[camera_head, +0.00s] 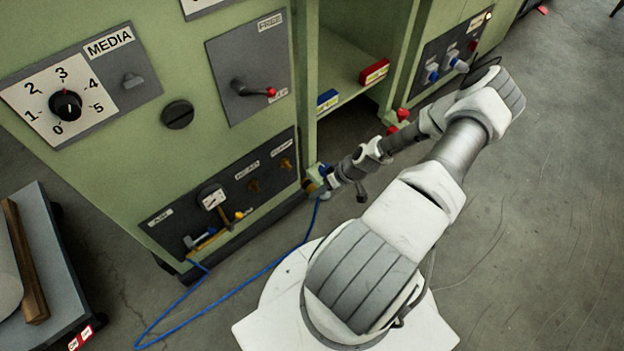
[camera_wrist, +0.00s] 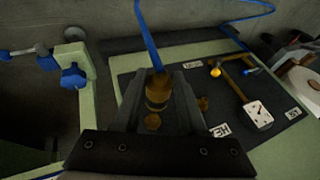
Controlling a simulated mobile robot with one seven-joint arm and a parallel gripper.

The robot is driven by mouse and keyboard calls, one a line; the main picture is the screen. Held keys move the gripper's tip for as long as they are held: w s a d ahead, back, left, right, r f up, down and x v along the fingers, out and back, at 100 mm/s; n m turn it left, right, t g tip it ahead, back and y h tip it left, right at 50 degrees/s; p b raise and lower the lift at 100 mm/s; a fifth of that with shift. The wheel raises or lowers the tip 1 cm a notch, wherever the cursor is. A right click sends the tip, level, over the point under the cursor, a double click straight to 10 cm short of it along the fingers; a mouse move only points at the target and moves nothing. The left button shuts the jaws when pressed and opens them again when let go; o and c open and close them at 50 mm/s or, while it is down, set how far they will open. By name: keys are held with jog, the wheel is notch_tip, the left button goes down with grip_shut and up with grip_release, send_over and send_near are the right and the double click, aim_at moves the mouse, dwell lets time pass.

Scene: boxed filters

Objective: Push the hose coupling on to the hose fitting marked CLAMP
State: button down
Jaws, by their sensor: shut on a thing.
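My gripper (camera_wrist: 158,95) is shut on the brass hose coupling (camera_wrist: 158,88), with the blue hose (camera_wrist: 148,38) running from it. In the head view my gripper (camera_head: 322,180) is beside the right edge of the lower dark panel (camera_head: 225,205). Two brass fittings (camera_head: 253,186) (camera_head: 285,163) stand on that panel; the right one is below a label too small to read surely. In the wrist view one brass fitting (camera_wrist: 153,122) shows between the fingers, close to the coupling, and another (camera_wrist: 203,103) is just right of them. I cannot tell whether coupling and fitting touch.
The blue hose loops over the floor to the panel's lower left. A red-knobbed lever (camera_head: 270,92) sticks out above. An open shelf bay (camera_head: 340,100) lies right of the panel.

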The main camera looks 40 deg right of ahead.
aim_at(307, 179)
jog(key=shift+f, duration=0.25)
jog(key=shift+w+a, duration=0.15)
jog(key=shift+w, duration=1.3)
jog(key=shift+w+a, duration=0.1)
jog(key=shift+w, duration=1.3)
jog(key=shift+w, duration=0.3)
jog(key=shift+w+a, duration=0.2)
jog(key=shift+w, duration=1.4)
jog(key=shift+w+r, duration=0.1)
jog(key=shift+w, duration=0.05)
jog(key=shift+c, duration=1.9)
grip_release()
